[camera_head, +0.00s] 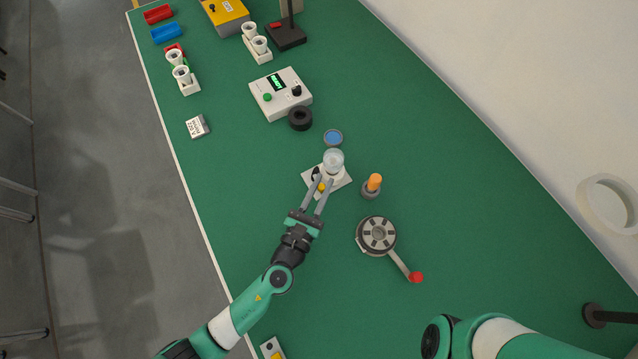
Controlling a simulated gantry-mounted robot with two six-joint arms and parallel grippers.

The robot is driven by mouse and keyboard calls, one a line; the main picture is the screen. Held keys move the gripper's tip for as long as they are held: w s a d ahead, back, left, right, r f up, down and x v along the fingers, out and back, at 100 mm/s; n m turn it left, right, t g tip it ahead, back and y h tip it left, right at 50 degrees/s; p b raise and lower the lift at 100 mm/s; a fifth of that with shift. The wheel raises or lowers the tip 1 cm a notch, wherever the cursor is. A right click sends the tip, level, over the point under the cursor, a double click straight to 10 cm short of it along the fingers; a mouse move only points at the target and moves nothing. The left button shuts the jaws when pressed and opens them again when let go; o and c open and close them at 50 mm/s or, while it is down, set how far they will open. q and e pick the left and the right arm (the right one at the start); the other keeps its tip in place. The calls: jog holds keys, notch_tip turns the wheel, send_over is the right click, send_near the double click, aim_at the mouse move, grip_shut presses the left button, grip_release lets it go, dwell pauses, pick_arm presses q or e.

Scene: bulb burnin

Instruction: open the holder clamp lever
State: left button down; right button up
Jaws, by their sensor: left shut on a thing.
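The holder (341,183) is a small white plate on the green table, with a clear glass bulb (333,160) upright on it. A small yellow knob (321,187), apparently the clamp lever's end, shows at the plate's near-left side. My left gripper (319,186) reaches in from the lower left and is shut on this yellow knob, one finger on each side. The rest of the lever is mostly hidden by the fingers, so its angle cannot be told. My right arm shows at the bottom right; its gripper is out of view.
An orange-topped grey post (372,185) stands close right of the holder. A round grey fixture (377,236) with a red-ended arm is nearer. A blue-topped disc (333,137), black ring (300,118) and white control box (281,94) lie beyond.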

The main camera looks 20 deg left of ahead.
pick_arm(q)
jog(key=shift+w+d+n+y, duration=0.15)
jog(key=shift+n+y, duration=0.25)
jog(key=shift+y, duration=0.15)
jog(key=shift+w+d+n+y, duration=0.1)
jog(key=shift+n+y, duration=0.3)
jog(key=shift+y, duration=0.45)
jog(key=shift+f, duration=0.1)
jog(key=c, duration=0.7)
grip_release()
jog(key=shift+c, duration=0.2)
